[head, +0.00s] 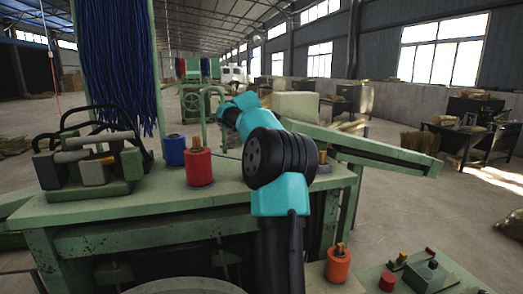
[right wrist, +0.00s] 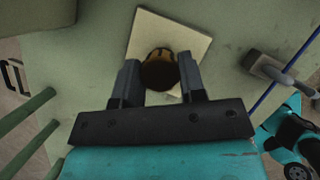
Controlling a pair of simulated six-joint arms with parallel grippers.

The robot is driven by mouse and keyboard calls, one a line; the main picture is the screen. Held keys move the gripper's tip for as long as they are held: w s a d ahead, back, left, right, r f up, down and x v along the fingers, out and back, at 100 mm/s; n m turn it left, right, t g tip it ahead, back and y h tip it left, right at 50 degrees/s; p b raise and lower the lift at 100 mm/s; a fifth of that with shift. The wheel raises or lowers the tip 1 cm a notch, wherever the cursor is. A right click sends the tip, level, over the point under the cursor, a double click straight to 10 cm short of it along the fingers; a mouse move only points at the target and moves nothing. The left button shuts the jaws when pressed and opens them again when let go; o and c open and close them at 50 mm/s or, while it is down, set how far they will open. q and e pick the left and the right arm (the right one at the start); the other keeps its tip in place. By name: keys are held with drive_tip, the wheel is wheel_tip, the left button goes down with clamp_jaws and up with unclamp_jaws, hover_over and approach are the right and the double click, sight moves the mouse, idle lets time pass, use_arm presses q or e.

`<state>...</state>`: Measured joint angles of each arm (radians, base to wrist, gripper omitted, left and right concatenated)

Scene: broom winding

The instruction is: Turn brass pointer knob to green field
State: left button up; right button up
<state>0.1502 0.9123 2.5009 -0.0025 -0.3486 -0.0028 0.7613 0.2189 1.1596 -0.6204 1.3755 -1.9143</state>
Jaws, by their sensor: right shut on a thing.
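In the right wrist view, the pointer knob (right wrist: 159,55) is a round thing with a brass-yellow edge and a dark, shaded near side. It stands on a square cream plate (right wrist: 146,24). My right gripper (right wrist: 160,78) has one finger on each side of the knob and is shut on it. I cannot make out the pointer's direction or a green field; the gripper and shadow cover part of the plate. In the head view my right arm reaches up and away over the green bench, and the knob is hidden. My left gripper is not in view.
A red spool (head: 199,168) and a blue spool (head: 175,150) stand on the bench left of my arm. A black-handled device (head: 90,160) is further left. A grey clamp-like part (right wrist: 266,67) lies right of the plate.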

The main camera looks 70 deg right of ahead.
drive_tip(key=o, duration=0.9)
drive_tip(key=v, duration=1.7)
drive_tip(key=shift+r, duration=0.15)
